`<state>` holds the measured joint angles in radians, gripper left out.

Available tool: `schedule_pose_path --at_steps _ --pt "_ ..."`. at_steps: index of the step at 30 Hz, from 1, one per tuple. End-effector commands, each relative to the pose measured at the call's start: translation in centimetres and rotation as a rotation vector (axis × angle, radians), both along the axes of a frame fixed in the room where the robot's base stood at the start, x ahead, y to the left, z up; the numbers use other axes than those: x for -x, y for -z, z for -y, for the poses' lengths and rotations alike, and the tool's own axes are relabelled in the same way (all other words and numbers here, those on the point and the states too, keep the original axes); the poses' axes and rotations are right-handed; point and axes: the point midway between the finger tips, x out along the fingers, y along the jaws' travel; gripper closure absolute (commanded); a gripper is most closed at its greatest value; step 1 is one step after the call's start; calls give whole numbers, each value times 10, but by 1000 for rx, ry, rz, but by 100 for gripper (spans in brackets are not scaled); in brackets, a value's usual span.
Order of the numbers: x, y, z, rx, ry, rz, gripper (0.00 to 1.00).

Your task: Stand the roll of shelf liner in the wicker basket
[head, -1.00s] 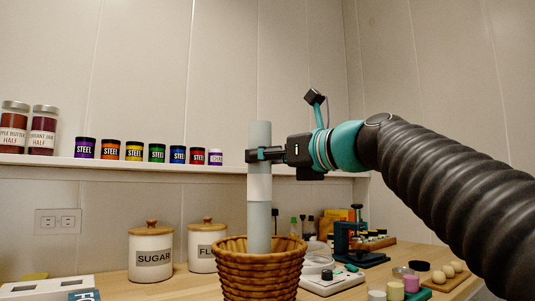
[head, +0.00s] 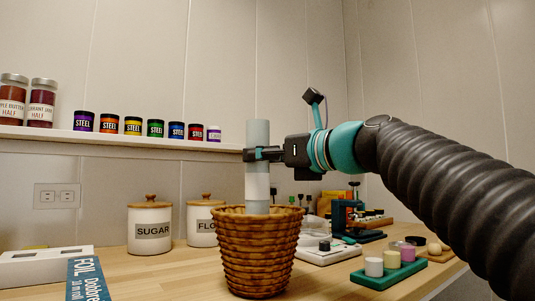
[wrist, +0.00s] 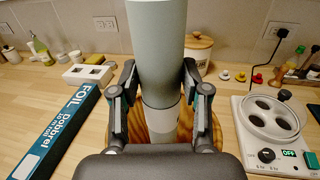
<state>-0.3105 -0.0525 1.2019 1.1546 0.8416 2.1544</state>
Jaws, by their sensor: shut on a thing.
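The roll of shelf liner (head: 258,183) is a tall pale grey-green cylinder with a white band, standing upright in the head view. My gripper (head: 251,155) is shut around its upper middle. The roll's lower end reaches into the mouth of the wicker basket (head: 257,258) and is hidden behind the front rim. I cannot tell whether it touches the bottom. The basket is brown, woven and upright on the counter. In the wrist view the roll (wrist: 157,45) stands between both fingers, with part of the basket showing below.
Sugar (head: 150,228) and flour (head: 201,224) canisters stand behind left of the basket. A foil box (head: 88,280) lies at left. A white device (head: 328,251) and a green tray (head: 389,274) with small cylinders are at right. A shelf of jars runs along the wall.

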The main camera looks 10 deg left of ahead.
Motion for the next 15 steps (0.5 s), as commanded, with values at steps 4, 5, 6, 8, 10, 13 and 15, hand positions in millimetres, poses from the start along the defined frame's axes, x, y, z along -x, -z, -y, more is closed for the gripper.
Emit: schedule_pose_path --at_steps 4,5,6,8,10,13,15 --pt "0 3 0 -1 0 0 100" --pt "0 3 0 -1 0 0 100" --pt "0 3 0 -1 0 0 100" --pt "0 3 0 -1 0 0 100" --pt "0 3 0 -1 0 0 100" --pt "0 2 0 -1 0 0 49" --pt "0 2 0 -1 0 0 31"
